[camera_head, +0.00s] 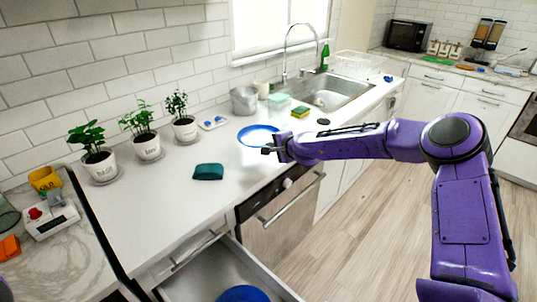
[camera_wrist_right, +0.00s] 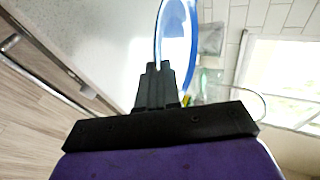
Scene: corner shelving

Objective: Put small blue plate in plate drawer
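The small blue plate (camera_head: 258,132), white with a blue rim, is at the counter's front edge near the sink. My right gripper (camera_head: 270,150) is at its near rim. In the right wrist view the plate (camera_wrist_right: 190,45) stands edge-on from between the closed fingers (camera_wrist_right: 158,80), so the gripper is shut on its rim. I cannot tell its exact height above the counter. The plate drawer (camera_head: 190,291) is pulled open at the bottom of the head view, with a blue round dish (camera_head: 243,294) inside, partly cut off. My left gripper is not in view.
A teal cloth (camera_head: 208,172) lies on the counter (camera_head: 165,200) left of the plate. Several potted plants stand along the wall. The dishwasher (camera_head: 285,215) is below the counter. The sink (camera_head: 335,97) and a sponge (camera_head: 300,112) are behind the plate. Open floor lies to the right.

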